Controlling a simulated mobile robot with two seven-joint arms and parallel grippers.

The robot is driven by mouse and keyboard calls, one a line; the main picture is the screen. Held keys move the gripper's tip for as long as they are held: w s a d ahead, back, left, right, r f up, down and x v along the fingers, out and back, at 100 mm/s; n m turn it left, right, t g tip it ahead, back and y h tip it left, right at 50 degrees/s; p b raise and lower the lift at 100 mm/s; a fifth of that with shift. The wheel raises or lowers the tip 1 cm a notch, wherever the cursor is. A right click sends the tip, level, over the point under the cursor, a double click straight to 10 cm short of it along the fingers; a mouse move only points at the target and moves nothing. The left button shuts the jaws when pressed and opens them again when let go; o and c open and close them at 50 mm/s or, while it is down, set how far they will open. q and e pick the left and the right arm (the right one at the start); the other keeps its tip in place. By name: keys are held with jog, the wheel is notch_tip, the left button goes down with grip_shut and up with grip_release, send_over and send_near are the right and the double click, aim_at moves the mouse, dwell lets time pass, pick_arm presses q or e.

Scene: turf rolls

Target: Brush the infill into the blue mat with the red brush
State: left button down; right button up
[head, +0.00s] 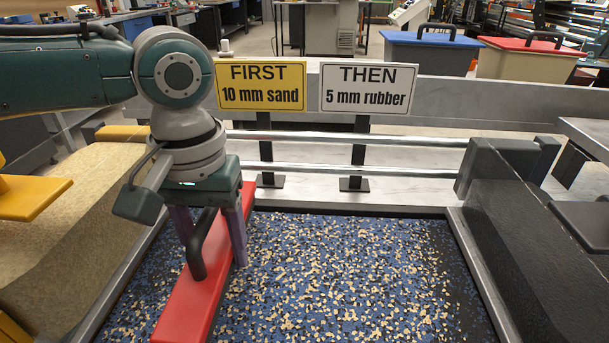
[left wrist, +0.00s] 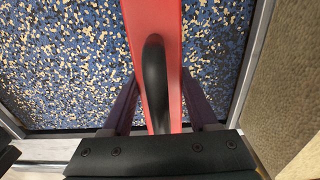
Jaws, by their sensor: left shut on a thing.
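The red brush (head: 190,306) is a long red bar with a black handle (head: 202,245). It is over the left part of the blue mat (head: 330,260), which is speckled with tan and black bits in a metal-edged tray. In the left wrist view, the handle (left wrist: 155,80) runs between the fingers along the red bar (left wrist: 178,60). The brush's underside is hidden, so I cannot tell whether it touches the mat. My right gripper is not in view.
A yellow sign (head: 261,85) reads "FIRST 10 mm sand" and a white sign (head: 368,88) "THEN 5 mm rubber". Metal rails (head: 350,137) cross behind the mat. A dark block (head: 530,230) stands right; a tan bulk (head: 60,215) lies left. Blue (head: 430,54) and red-lidded (head: 520,62) bins stand behind.

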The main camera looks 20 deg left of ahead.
pick_arm(q)
jog(key=shift+s+a+p, duration=0.25)
jog(key=shift+a+p, duration=0.1)
jog(key=shift+a, duration=0.55)
jog(key=shift+s+a+p, duration=0.25)
jog(key=shift+a+p, duration=0.15)
jog(key=shift+a, duration=0.5)
jog(key=shift+s+a+p, duration=0.25)
jog(key=shift+a+p, duration=0.1)
jog(key=shift+a, duration=0.55)
jog(key=shift+f+b, duration=0.9)
jog(key=shift+f, duration=0.6)
jog(key=shift+r+p, duration=0.1)
jog(key=shift+p, duration=0.35)
jog(key=shift+w+d+p, duration=0.1)
jog(key=shift+w+d, duration=0.2)
jog(key=shift+d, duration=0.75)
jog(key=shift+w+d+p, duration=0.15)
jog(key=shift+w+d, duration=0.15)
jog(key=shift+d, duration=0.7)
jog(key=shift+w+d+p, duration=0.1)
jog(key=shift+w+d, duration=0.2)
jog(key=shift+d, duration=0.75)
